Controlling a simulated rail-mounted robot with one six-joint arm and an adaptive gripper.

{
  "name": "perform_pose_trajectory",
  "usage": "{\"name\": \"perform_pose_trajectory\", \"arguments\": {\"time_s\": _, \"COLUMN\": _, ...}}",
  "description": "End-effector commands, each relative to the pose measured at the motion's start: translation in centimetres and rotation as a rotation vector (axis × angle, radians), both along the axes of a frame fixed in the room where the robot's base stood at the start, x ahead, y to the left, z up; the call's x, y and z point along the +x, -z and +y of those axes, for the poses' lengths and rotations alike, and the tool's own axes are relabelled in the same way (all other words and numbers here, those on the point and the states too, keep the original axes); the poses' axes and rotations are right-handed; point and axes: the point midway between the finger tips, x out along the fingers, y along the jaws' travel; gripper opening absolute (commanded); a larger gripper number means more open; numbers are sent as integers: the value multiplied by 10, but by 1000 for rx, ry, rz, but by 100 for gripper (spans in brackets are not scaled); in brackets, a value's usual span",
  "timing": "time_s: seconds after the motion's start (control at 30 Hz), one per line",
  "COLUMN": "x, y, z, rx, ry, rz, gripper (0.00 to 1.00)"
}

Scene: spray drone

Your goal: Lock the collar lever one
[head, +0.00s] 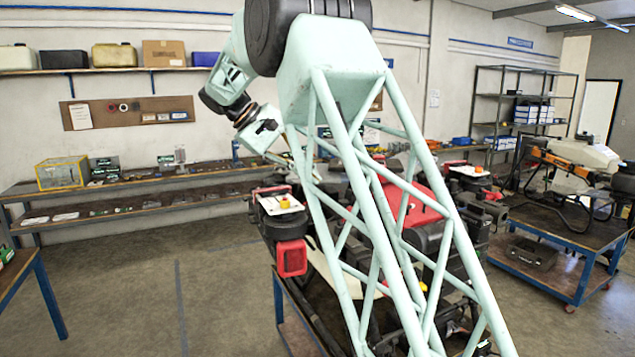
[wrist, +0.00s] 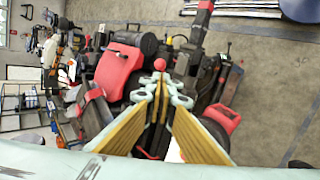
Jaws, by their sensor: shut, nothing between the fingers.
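The drone (head: 424,210), with a red shell and dark arms, stands on a cart in the middle of the head view, partly hidden by my lattice arm. In the wrist view its red shell (wrist: 118,70) shows left of my gripper. My gripper (wrist: 163,92) is shut and empty, its fingertips together above the drone's dark parts. A red ball knob (wrist: 160,64) shows just beyond the fingertips; I cannot tell if it touches them or whether it belongs to collar lever one. In the head view the fingers are mostly hidden behind my arm.
A dark drone arm with a red band (wrist: 205,5) reaches up beyond the fingertips. A red part (wrist: 222,118) lies close to the right. A second cart (head: 530,262) holds an orange and white machine at the right. The floor (head: 130,290) at left is clear.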

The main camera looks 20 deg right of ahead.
Motion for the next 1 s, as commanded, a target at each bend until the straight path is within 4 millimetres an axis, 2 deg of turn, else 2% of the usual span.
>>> {"name": "perform_pose_trajectory", "arguments": {"time_s": 1.0, "x": -9, "y": 84, "z": -84, "rx": 1, "ry": 2, "rz": 3, "gripper": 0}}
